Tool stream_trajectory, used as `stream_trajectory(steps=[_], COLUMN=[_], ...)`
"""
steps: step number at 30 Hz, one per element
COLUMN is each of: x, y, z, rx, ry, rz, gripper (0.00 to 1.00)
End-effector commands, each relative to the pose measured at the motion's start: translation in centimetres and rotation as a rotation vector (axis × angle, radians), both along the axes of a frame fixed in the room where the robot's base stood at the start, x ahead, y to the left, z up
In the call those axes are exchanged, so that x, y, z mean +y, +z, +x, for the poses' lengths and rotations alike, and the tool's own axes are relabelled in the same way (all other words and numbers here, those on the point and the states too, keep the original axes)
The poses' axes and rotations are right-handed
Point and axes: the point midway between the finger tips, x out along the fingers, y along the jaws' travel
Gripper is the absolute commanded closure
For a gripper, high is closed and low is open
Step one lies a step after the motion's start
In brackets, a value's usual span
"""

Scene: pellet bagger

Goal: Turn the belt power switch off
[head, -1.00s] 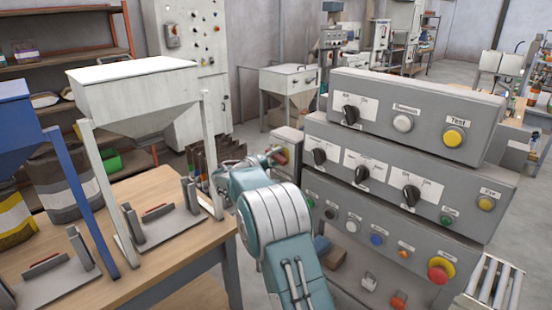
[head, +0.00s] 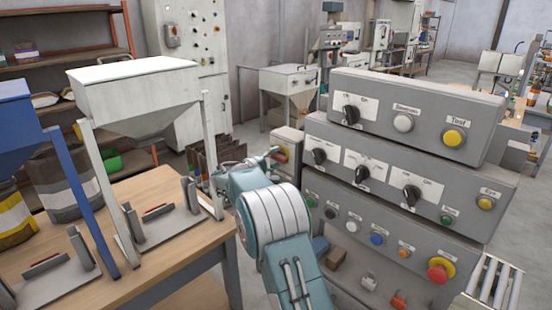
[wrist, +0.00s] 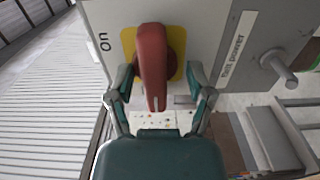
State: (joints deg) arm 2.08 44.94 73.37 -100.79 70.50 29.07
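The power switch (wrist: 151,60) is a red rotary handle on a yellow plate, in the upper middle of the wrist view. Its handle runs up and down in that view. "On" is printed to its left, and a label to its right ends in "power"; its first word is hard to read. The switch sits on a small grey box (head: 290,138), left of the large panel in the head view. My gripper (wrist: 159,78) is open, one finger on either side of the handle. Gaps show between fingers and handle, and I cannot make out any contact.
A grey stepped control panel (head: 480,82) with knobs and buttons stands close to the right of my arm. A wooden table (head: 180,262) with a white hopper (head: 135,90) is on the left. A metal peg (wrist: 278,65) sticks out right of the switch.

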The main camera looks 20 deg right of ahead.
Motion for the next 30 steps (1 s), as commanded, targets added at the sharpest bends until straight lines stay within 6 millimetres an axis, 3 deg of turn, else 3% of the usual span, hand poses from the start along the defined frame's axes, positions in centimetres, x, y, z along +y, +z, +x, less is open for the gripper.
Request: stream_trajectory(steps=[14,30], x=[0.5,10.0], y=[0.2,0.0], z=[-0.3,-3.5], rx=[-0.004,-0.001], ry=[-0.001,0.003], rz=[-0.001,-0.002], gripper=[0.37,0.37])
